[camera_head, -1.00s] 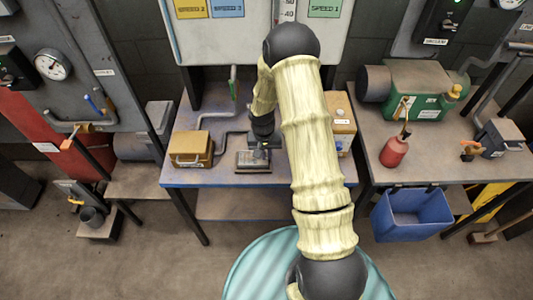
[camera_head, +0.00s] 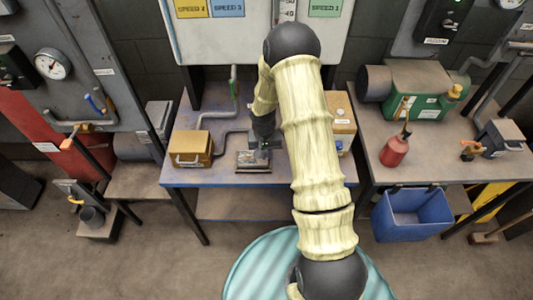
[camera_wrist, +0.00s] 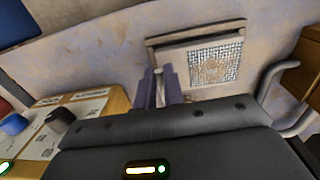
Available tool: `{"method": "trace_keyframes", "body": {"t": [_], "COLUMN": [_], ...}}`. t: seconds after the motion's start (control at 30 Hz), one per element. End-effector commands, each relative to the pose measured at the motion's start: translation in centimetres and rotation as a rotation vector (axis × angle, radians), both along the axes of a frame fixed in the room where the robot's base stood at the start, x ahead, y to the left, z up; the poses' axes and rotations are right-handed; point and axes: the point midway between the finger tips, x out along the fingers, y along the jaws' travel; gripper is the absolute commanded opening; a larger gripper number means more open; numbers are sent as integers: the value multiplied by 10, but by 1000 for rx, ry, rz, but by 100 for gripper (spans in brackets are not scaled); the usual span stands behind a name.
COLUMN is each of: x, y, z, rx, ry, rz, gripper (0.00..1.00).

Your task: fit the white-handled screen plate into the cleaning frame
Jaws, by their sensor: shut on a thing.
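The cleaning frame (camera_head: 253,167) sits on the middle table, near its front edge. In the wrist view it shows as a pale frame (camera_wrist: 166,42) with a dark bar at its far edge. The screen plate's mesh (camera_wrist: 214,66) shows inside the frame's outline; I cannot tell whether it is seated or just above. My gripper (camera_head: 263,144) points down at the frame. In the wrist view its two fingers (camera_wrist: 160,88) are close together at the plate's near left side, shut on the plate.
A brown box with a handle (camera_head: 191,148) stands left of the frame, with a bent pipe (camera_head: 234,95) behind. A tan box (camera_head: 342,122) stands to the right, partly behind my arm. The table front (camera_head: 215,174) is clear. A blue bin (camera_head: 412,215) is at lower right.

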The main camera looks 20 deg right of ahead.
Motion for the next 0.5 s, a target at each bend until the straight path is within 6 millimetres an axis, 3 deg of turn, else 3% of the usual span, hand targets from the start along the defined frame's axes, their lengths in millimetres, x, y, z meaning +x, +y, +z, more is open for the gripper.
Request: {"method": "trace_keyframes", "body": {"t": [0.5], "x": [0], "y": [0], "z": [-8], "rx": [0], "ry": [-1], "rz": [0], "gripper": [0]}}
